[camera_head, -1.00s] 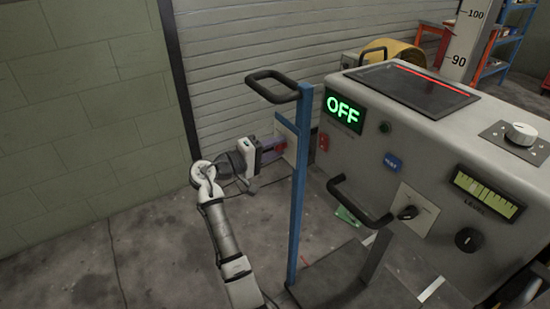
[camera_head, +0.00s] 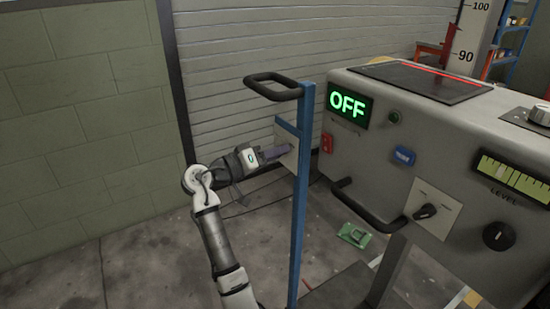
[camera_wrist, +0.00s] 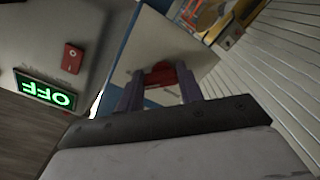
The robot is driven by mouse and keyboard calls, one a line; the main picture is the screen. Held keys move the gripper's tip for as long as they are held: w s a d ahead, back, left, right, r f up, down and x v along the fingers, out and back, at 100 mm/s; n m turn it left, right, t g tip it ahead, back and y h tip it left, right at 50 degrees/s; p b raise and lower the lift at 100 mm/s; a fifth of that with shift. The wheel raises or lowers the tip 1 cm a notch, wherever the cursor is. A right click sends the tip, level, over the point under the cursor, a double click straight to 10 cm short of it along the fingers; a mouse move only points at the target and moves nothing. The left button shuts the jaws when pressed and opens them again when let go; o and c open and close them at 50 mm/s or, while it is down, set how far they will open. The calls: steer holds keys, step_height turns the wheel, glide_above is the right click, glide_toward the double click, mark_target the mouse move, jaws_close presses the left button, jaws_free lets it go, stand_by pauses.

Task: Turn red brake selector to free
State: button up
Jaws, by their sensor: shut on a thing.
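The red brake selector (camera_wrist: 160,74) is a small red knob on a pale plate (camera_wrist: 190,50), seen in the wrist view. My gripper (camera_wrist: 160,92) has its two purple-grey fingers on either side of the knob and is shut on it. In the head view, my gripper (camera_head: 282,150) reaches from the left to the pale plate (camera_head: 291,140) on the blue post (camera_head: 300,200). The knob is hidden there behind the fingers. I cannot read the plate's markings.
A grey console stands right of the post, with a green OFF display (camera_head: 349,105), a red switch (camera_head: 327,143), a blue button (camera_head: 404,155) and a black knob (camera_head: 425,212). Black handles (camera_head: 275,86) stick out near the post. A green object (camera_head: 354,235) lies on the floor.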

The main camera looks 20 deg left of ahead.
stand_by(0.4)
steer(key=o, duration=1)
steer(key=v, duration=1.3)
steer(key=shift+s+a+b, duration=0.25)
steer(key=shift+s+b, duration=0.05)
steer(key=shift+b, duration=0.1)
